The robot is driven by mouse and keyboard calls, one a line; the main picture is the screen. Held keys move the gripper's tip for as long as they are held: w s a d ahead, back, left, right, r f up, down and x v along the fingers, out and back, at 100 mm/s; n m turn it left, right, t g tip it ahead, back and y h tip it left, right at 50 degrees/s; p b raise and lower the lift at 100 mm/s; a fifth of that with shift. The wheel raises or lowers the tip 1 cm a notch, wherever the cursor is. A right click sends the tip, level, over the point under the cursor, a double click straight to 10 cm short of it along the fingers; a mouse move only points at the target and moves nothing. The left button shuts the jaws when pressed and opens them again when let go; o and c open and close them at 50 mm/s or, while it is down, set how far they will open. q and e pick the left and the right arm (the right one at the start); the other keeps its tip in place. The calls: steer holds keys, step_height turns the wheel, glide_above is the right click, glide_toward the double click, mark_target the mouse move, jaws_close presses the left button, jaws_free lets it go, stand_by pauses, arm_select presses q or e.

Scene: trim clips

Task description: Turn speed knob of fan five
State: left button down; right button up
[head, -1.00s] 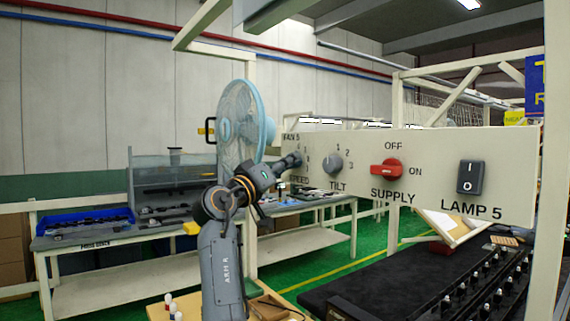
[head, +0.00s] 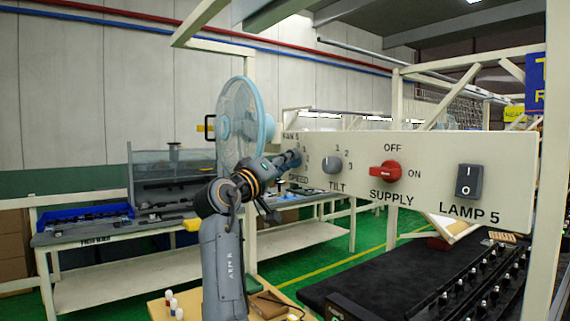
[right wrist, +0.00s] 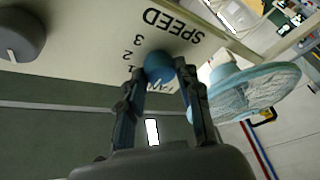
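The fan five panel (head: 432,152) is a cream board with a SPEED knob at its left end. In the right wrist view the speed knob (right wrist: 158,67) is round and blue-grey, below the upside-down word SPEED. My right gripper (head: 291,159) reaches the panel's left end and hides the knob in the head view. In the right wrist view my right gripper (right wrist: 160,69) has one finger on each side of the knob, with both fingertips close against it. My left gripper is not in view.
The tilt knob (head: 332,162), red supply switch (head: 385,171) and lamp switch (head: 469,181) are on the same panel to the right. The blue fan (head: 243,122) stands behind the panel's left end. A black conveyor (head: 400,285) lies below.

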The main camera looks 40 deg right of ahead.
steer(key=o, duration=0.4)
steer(key=shift+o, duration=0.2)
steer(key=v, duration=1.2)
steer(key=shift+w+f, duration=0.1)
steer(key=shift+f, duration=0.05)
